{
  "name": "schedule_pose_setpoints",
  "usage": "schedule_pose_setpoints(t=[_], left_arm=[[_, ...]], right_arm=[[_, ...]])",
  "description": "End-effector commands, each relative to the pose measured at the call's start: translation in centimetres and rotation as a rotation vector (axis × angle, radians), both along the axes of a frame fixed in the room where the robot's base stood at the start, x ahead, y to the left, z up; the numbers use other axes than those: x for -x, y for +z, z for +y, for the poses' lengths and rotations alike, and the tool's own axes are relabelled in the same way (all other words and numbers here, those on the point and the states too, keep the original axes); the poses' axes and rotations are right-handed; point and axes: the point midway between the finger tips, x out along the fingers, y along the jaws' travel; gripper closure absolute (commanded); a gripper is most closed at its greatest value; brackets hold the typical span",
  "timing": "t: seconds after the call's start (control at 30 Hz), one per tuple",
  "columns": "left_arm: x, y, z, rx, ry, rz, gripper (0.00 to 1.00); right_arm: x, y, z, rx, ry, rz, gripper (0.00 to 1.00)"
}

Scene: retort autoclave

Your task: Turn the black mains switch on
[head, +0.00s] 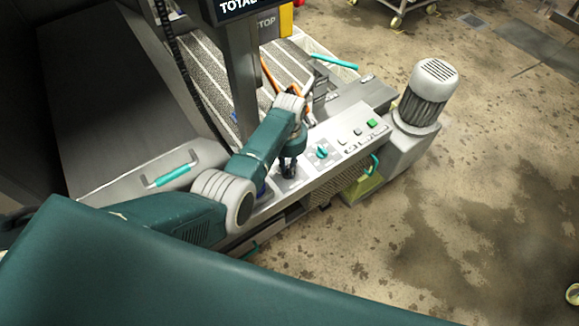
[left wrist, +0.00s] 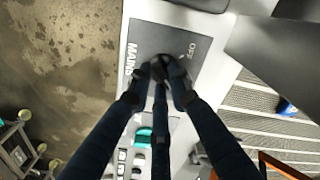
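The black mains switch (left wrist: 183,62) is a round dark knob on a dark grey plate (left wrist: 150,35) lettered MAINS and OFF in the left wrist view. A light pointer mark shows near its rim on the OFF side. My left gripper (left wrist: 160,74) has its dark fingers drawn together around the knob, their tips against it and hiding much of it. In the head view my left gripper (head: 289,168) points down onto the control panel (head: 333,168) and covers the switch. My right gripper is not in view.
A teal rotary knob (head: 322,152) and a green button (head: 372,123) sit farther along the panel. A ribbed grey motor (head: 427,95) stands at the panel's far end. A teal handle (head: 175,175) is on the grey surface at left. Open floor lies to the right.

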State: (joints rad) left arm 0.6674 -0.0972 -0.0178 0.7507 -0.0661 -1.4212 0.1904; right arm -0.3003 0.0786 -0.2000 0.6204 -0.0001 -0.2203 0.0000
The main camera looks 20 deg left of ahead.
Motion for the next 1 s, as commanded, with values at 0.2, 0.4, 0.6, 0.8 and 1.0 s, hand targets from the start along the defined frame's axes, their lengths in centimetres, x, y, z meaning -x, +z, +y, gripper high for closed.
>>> schedule_pose_setpoints(t=[0.2,0.4,0.6,0.8,1.0], left_arm=[[-0.1,0.1,0.0,0.000,0.001,-0.002,0.62],[-0.1,0.2,0.0,0.000,0.001,-0.001,0.62],[-0.1,2.4,0.0,0.000,0.001,-0.005,0.62],[-0.2,6.9,0.0,0.000,0.001,-0.007,0.62],[-0.1,10.4,0.0,0.001,0.000,-0.004,0.62]], right_arm=[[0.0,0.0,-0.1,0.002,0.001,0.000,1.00],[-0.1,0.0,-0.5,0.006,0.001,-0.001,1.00],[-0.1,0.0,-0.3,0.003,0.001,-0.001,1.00],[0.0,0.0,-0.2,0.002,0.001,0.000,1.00],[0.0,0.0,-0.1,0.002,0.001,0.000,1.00]])
